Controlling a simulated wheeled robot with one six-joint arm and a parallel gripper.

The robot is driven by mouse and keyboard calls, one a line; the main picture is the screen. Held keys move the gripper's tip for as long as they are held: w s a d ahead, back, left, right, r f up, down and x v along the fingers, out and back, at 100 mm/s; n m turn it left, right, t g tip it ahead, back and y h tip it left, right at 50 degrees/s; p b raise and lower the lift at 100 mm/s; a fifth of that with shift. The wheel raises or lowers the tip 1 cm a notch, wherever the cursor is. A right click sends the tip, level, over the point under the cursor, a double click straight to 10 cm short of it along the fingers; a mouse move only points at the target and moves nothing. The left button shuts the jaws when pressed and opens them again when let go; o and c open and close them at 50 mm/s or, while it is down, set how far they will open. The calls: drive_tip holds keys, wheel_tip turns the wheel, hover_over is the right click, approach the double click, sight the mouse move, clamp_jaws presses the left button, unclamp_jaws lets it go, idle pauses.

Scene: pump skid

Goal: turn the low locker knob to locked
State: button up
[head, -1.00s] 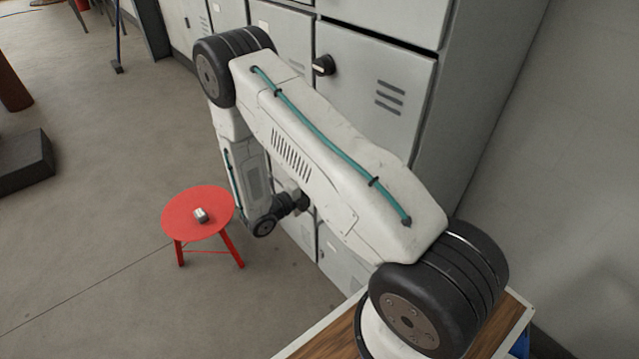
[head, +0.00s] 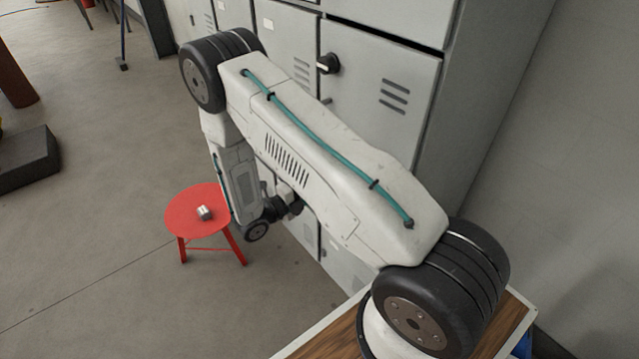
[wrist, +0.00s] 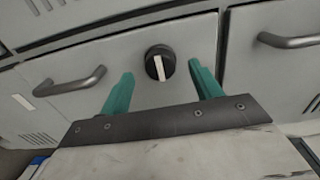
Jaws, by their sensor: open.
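The low locker knob (wrist: 160,63) is a round black knob with a white bar, on a grey locker door (wrist: 196,36) in the wrist view. Its white bar stands nearly upright, slightly tilted. My gripper (wrist: 163,83) is open, with its two teal fingers on either side of the knob in the picture. The fingers look apart from the knob, but I cannot tell the depth gap. In the head view my arm hides the low knob and the gripper's fingers. Another black knob (head: 328,63) with a pale bar shows on an upper locker door (head: 385,95).
Bar handles (wrist: 70,82) and (wrist: 275,40) stick out from the locker fronts on both sides of the knob.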

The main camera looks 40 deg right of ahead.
drive_tip(key=a, duration=0.4)
drive_tip(key=shift+a, duration=0.25)
drive_tip(key=s+a+r+n+y, duration=0.2)
drive_tip(key=s+r+n+y, duration=0.4)
drive_tip(key=s+r+n, duration=0.3)
drive_tip(key=s+a+r+n+y, duration=0.3)
drive_tip(key=s+r+n+y, duration=0.3)
drive_tip(key=r+n, duration=0.8)
drive_tip(key=s+a+r+n+y, duration=0.3)
drive_tip(key=s+r+n+y, duration=0.3)
drive_tip(key=s+r+n, duration=0.6)
drive_tip(key=shift+r+t, duration=0.4)
drive_tip(key=shift+r, duration=0.1)
